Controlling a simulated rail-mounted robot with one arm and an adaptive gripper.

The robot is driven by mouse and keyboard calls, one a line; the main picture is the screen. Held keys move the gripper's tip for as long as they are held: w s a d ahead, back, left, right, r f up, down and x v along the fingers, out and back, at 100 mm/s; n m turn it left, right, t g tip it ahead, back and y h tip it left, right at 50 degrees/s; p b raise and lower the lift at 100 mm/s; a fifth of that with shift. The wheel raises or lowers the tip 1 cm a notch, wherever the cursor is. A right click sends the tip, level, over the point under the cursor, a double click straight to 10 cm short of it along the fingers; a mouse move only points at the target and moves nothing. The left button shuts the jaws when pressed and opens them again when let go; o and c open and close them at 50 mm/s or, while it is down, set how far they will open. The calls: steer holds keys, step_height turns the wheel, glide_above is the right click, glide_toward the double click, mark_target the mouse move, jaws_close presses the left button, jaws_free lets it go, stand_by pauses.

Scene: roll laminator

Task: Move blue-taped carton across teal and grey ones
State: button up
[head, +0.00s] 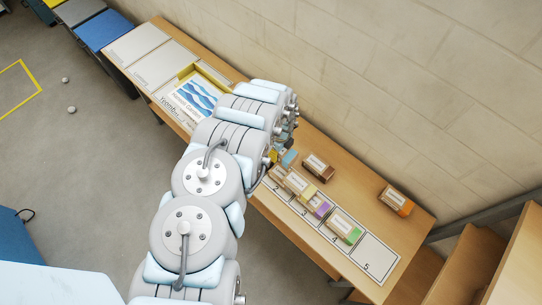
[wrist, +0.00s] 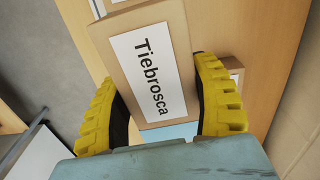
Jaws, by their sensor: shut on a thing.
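My gripper (wrist: 165,105) is shut on a cardboard carton (wrist: 125,35) with a white label reading "Tiebrosca". Its yellow fingers sit on either side of the carton. A pale blue band (wrist: 168,131) shows at the carton's near end. In the head view my arm hides most of the gripper; a small blue patch (head: 289,157) shows beside a yellow finger, and I cannot tell if it is tape. On the table stand a carton with yellow (head: 300,184), a purple one (head: 319,205) and a green one (head: 345,229). I cannot make out teal or grey cartons.
A numbered white strip (head: 371,257) runs along the table's front edge; its slot 5 is bare. A brown carton (head: 319,168) and an orange-marked carton (head: 397,201) stand behind, towards the wall. A yellow tray with a blue-wave print (head: 195,97) lies left of my arm.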

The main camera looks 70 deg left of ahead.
steer(key=s+f, duration=0.2)
steer(key=s, duration=0.1)
steer(key=shift+s+a+m, duration=0.15)
steer(key=shift+s+m, duration=0.05)
steer(key=shift+m, duration=0.2)
steer(key=shift+f+b, duration=1.5)
steer(key=shift+f, duration=0.4)
steer(key=shift+f, duration=0.4)
steer(key=o, duration=1.3)
